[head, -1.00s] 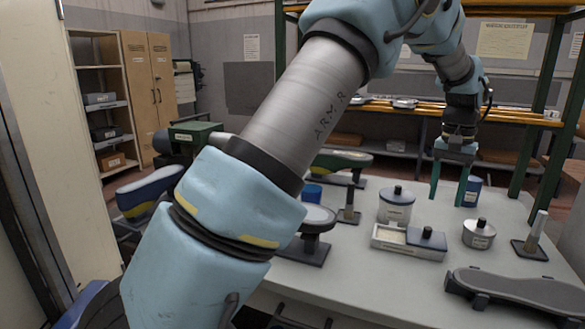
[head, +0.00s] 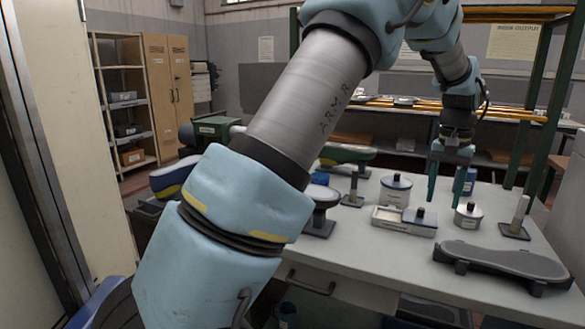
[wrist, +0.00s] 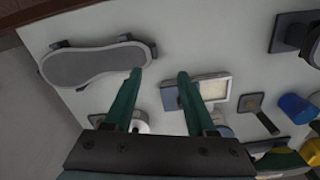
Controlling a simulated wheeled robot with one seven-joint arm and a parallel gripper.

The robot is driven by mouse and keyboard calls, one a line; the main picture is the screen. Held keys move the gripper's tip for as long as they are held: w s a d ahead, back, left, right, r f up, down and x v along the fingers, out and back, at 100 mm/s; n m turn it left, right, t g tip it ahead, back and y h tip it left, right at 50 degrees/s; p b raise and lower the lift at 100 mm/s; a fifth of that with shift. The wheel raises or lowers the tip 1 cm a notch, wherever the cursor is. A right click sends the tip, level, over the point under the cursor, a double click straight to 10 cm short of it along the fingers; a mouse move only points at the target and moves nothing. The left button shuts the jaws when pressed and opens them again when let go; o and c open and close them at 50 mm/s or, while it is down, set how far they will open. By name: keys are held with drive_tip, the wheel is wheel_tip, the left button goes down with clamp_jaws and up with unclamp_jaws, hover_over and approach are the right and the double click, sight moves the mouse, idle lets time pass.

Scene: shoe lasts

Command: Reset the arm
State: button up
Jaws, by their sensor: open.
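My gripper (head: 446,190) hangs above the right part of the white table, its two green fingers pointing down. It is open, with nothing between the fingers. In the wrist view the gripper (wrist: 159,75) also shows open and empty above the tabletop. My arm, with blue covers and a grey tube, crosses the head view from the lower left to the upper right and hides part of the table's left side.
The table (head: 365,250) bears a lidded tin (head: 396,191), an open box (head: 400,222), a small round tin (head: 467,216), a post on a base (head: 517,215) and a long grey sole-shaped form (head: 500,262). A green rack post (head: 547,120) stands at the right.

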drive_tip(key=w+a+f+n, duration=0.1)
drive_tip(key=a+n, duration=0.1)
drive_tip(key=a, duration=0.9)
drive_tip(key=w+a+f+n, duration=0.1)
drive_tip(key=w+a, duration=0.1)
drive_tip(key=a, duration=1)
drive_tip(key=s+a+f+n, duration=0.2)
drive_tip(key=s+a, duration=0.4)
drive_tip(key=a, duration=0.3)
drive_tip(key=s+a+f+n+t, duration=0.1)
drive_tip(key=s+a+f, duration=0.1)
drive_tip(key=s+a, duration=0.3)
drive_tip(key=a, duration=0.4)
drive_tip(key=shift+s+a+n, duration=0.2)
drive_tip(key=shift+s+n, duration=0.15)
drive_tip(key=shift+n, duration=0.05)
